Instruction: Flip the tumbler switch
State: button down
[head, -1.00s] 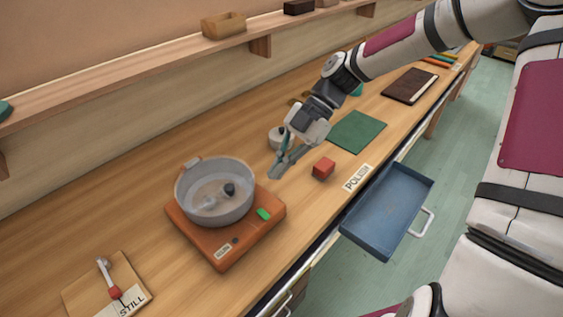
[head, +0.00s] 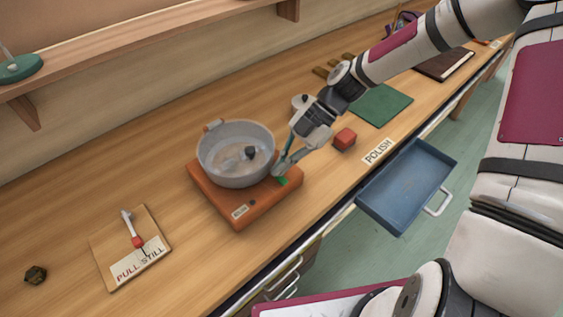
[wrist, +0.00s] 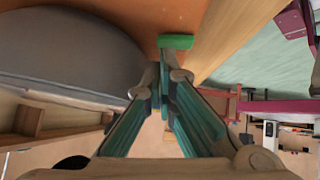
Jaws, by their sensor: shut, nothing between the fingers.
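The tumbler is a grey round tub (head: 236,170) on an orange base (head: 232,208), with dark and pale lumps inside. A small green switch (head: 283,181) sits on the base's right corner, partly covered by my fingers in the head view. My gripper (head: 281,167) is shut and empty, beside the tub and just over the switch. In the wrist view the green switch (wrist: 176,41) lies just beyond my shut fingertips (wrist: 165,70). I cannot tell whether they touch it. The tub's grey wall (wrist: 70,60) is close on the left there.
A red block (head: 344,138) and a "POLISH" label (head: 378,151) lie right of the tumbler. An open blue drawer (head: 405,190) juts from the bench front. A board with a red-tipped lever (head: 135,235) is at left. Clear bench lies between board and tumbler.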

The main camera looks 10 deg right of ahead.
jog(key=shift+w+a+f+m+g+h+b, duration=0.2)
jog(key=shift+w+f+m+g+h+b, duration=0.15)
jog(key=shift+f+g+b, duration=0.2)
jog(key=shift+w+g+h+b, duration=0.15)
jog(key=shift+g+h+b, duration=0.2)
jog(key=shift+f+m, duration=0.1)
jog(key=shift+m, duration=0.15)
jog(key=shift+f, duration=0.1)
